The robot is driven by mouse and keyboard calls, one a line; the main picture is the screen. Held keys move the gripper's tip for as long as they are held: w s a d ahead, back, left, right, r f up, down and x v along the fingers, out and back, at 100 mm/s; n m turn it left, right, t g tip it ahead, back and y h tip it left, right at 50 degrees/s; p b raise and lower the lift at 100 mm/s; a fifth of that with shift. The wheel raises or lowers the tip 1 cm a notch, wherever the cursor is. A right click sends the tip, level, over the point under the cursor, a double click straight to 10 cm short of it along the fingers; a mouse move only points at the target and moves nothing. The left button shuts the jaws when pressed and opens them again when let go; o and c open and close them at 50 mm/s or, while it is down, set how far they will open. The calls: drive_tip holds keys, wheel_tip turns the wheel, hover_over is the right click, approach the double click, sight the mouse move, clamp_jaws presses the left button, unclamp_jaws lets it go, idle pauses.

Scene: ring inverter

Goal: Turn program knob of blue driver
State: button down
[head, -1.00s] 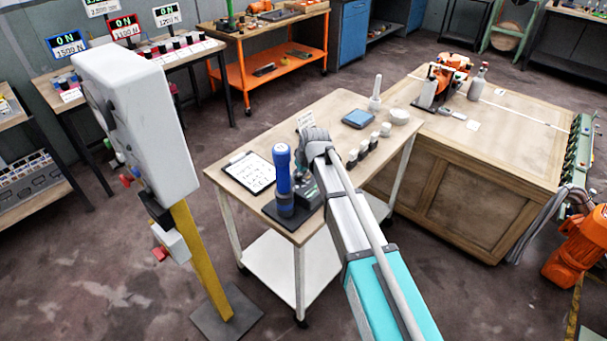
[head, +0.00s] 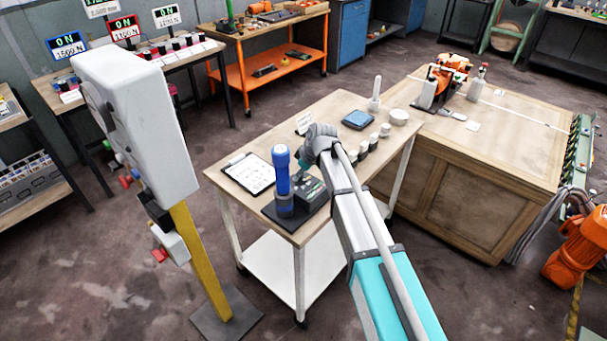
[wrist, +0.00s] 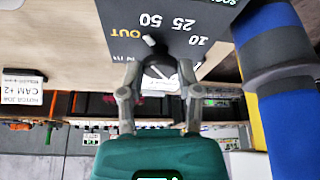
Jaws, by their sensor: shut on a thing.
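The blue driver (head: 283,172) stands upright on a black base on the cart, with a dark box (head: 313,196) beside it. In the wrist view the driver (wrist: 290,115) is at the right edge. The box's dark panel (wrist: 120,22) shows a dial marked OUT, 50, 25 and 10. My gripper (wrist: 160,68) is at this dial, shut on the dark program knob (wrist: 158,56), whose white pointer shows near OUT and 50. In the head view my gripper (head: 300,182) is small and partly hidden by my wrist.
A clipboard (head: 250,173) lies left of the driver on the cart top. Several small blocks, a blue square pad (head: 359,119) and a white round piece (head: 399,117) lie behind my arm. A tall white box on a yellow post (head: 205,260) stands left of the cart.

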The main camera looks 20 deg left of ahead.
drive_tip(key=shift+s+a, duration=0.15)
drive_tip(key=shift+s, duration=0.25)
drive_tip(key=shift+c, duration=1.7)
unclamp_jaws()
drive_tip(key=shift+a+f, duration=0.15)
drive_tip(key=shift+o, duration=0.4)
drive_tip(key=shift+w, duration=0.15)
drive_tip(key=shift+w+r+p, duration=0.15)
drive_tip(key=shift+r+p, duration=0.35)
drive_tip(key=shift+p, duration=0.05)
wheel_tip(320, 180, up, 13)
drive_tip(key=h+p, duration=0.4)
drive_tip(key=p, duration=1)
drive_tip(key=shift+w+g+h, duration=0.2)
drive_tip(key=shift+g+h, duration=0.1)
drive_tip(key=shift+g, duration=0.1)
drive_tip(key=shift+a+f, duration=0.1)
drive_tip(key=shift+f, duration=0.25)
